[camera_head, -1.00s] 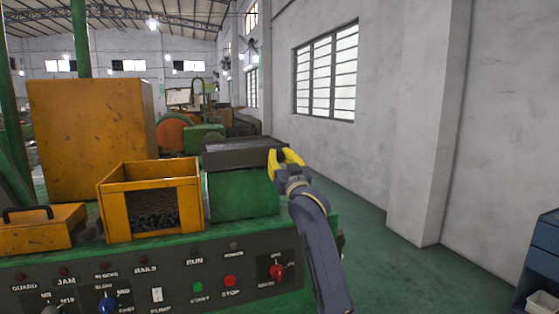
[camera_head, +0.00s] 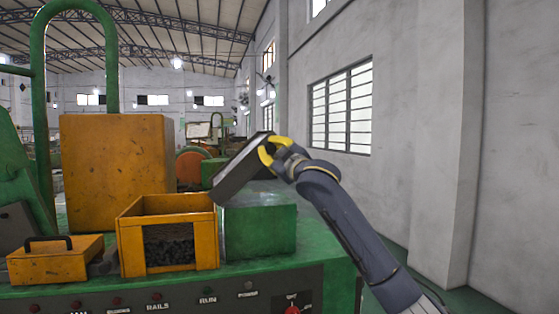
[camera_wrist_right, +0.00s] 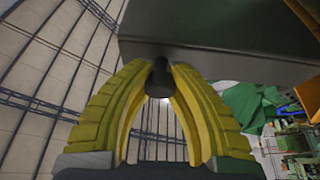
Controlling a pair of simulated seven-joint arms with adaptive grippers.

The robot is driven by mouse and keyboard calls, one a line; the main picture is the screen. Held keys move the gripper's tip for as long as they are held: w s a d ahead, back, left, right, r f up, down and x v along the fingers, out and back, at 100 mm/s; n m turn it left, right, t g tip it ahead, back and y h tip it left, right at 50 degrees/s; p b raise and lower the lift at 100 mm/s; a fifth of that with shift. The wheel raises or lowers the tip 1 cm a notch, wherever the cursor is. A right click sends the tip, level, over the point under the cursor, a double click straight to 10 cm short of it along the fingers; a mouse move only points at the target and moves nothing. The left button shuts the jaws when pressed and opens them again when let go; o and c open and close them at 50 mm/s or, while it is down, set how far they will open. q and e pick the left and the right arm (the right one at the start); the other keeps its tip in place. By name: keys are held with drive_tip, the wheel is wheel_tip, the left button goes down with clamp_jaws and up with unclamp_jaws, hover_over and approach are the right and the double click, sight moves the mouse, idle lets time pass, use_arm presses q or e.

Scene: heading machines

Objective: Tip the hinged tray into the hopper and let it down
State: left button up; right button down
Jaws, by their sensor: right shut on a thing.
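The dark grey hinged tray (camera_head: 240,170) is tilted steeply, its right end raised and its left end low beside the hopper. The hopper is an orange open-topped box (camera_head: 181,205) with dark small parts (camera_head: 169,251) visible through its front opening. My right gripper (camera_head: 270,150) has yellow fingers and is shut at the tray's raised end. In the right wrist view the fingers (camera_wrist_right: 160,80) close around a dark knob (camera_wrist_right: 158,78) under the tray's edge (camera_wrist_right: 215,45). The tray's inside is hidden from the head view. My left gripper is not in view.
A green block (camera_head: 260,230) stands under the tray, right of the hopper. An orange lidded box with a black handle (camera_head: 55,260) sits at left. A tall orange cabinet (camera_head: 115,170) stands behind. The control panel (camera_head: 190,297) runs along the front.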

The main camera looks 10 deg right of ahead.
drive_tip(key=shift+s+a+r+n+y, duration=0.15)
drive_tip(key=shift+a+r+n, duration=0.15)
drive_tip(key=shift+a+r, duration=0.15)
drive_tip(key=shift+s+a+r+n+y, duration=0.1)
drive_tip(key=shift+a+r+n+y, duration=0.05)
drive_tip(key=shift+a+r+n, duration=0.3)
drive_tip(key=shift+f, duration=0.1)
drive_tip(key=c, duration=1.4)
unclamp_jaws()
drive_tip(key=shift+s, duration=0.15)
drive_tip(key=shift+c, duration=0.2)
drive_tip(key=o, duration=0.3)
drive_tip(key=shift+f, duration=0.1)
drive_tip(key=shift+o, duration=0.2)
drive_tip(key=shift+d+f, duration=0.1)
drive_tip(key=shift+d, duration=0.05)
drive_tip(key=v, duration=1.1)
drive_tip(key=shift+s, duration=0.4)
